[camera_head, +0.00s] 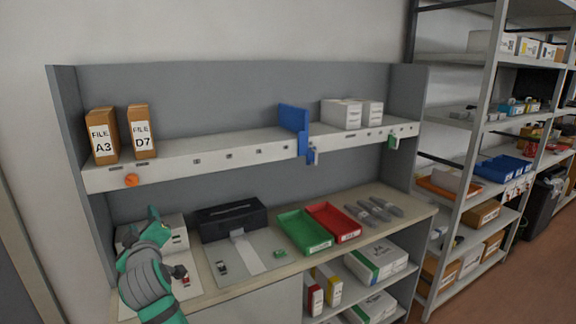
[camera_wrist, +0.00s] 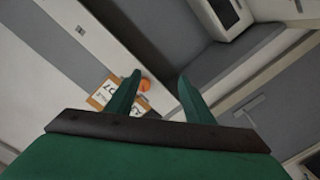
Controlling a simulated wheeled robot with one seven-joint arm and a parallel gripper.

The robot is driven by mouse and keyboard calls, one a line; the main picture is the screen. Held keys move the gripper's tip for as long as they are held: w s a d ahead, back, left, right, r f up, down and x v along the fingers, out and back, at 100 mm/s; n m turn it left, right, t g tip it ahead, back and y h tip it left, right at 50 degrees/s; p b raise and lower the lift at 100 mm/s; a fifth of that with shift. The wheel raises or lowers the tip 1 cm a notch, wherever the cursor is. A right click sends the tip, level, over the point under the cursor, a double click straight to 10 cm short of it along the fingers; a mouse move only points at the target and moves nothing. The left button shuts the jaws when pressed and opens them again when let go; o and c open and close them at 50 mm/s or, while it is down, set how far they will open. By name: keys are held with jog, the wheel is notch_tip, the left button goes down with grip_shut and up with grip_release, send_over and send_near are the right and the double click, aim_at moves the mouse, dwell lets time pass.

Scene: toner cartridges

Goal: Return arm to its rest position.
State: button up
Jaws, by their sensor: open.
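My arm (camera_head: 148,275) is green and grey and stands at the lower left of the head view, in front of the left end of the workbench. My gripper (camera_wrist: 160,77) shows in the wrist view with two green fingers spread apart and nothing between them. In the head view its tip is small, near the white box on the bench, and its fingers are hard to make out. Past the fingers, the wrist view shows the shelf edge with an orange knob (camera_wrist: 144,85) and a file box (camera_wrist: 108,95).
The upper shelf (camera_head: 225,148) holds two file boxes (camera_head: 102,135), a blue divider (camera_head: 294,118) and white boxes (camera_head: 343,113). On the bench (camera_head: 408,212) are a black printer (camera_head: 232,220), a green tray (camera_head: 304,232), a red tray (camera_head: 334,222) and dark grey cartridges (camera_head: 380,208). Metal racks stand right.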

jog(key=s+d+f+m, duration=0.2)
jog(key=d+f, duration=0.1)
jog(key=f, duration=0.4)
jog(key=s+d+f+m+h, duration=0.1)
jog(key=s+d+f, duration=0.25)
jog(key=f, duration=0.45)
jog(key=s+d+f+m, duration=0.2)
jog(key=d+f, duration=0.2)
jog(key=f, duration=0.3)
jog(key=s+d+f+m+h, duration=0.3)
jog(key=s+d+f+m, duration=0.1)
jog(key=s+d+f, duration=0.75)
jog(key=s+d+f+m+h, duration=0.1)
jog(key=s+d+f+m, duration=0.15)
jog(key=s+d, duration=0.45)
jog(key=s+d+f+m+h, duration=0.1)
jog(key=s+d+f+h, duration=0.2)
jog(key=s, duration=0.8)
jog(key=s+d+r, duration=0.2)
jog(key=s+d, duration=0.2)
jog(key=s, duration=0.3)
jog(key=s+d+r+m+h, duration=0.1)
jog(key=s+d, duration=0.3)
jog(key=s, duration=0.4)
jog(key=shift+s+r, duration=0.25)
jog(key=shift+r, duration=0.3)
jog(key=shift+m, duration=0.25)
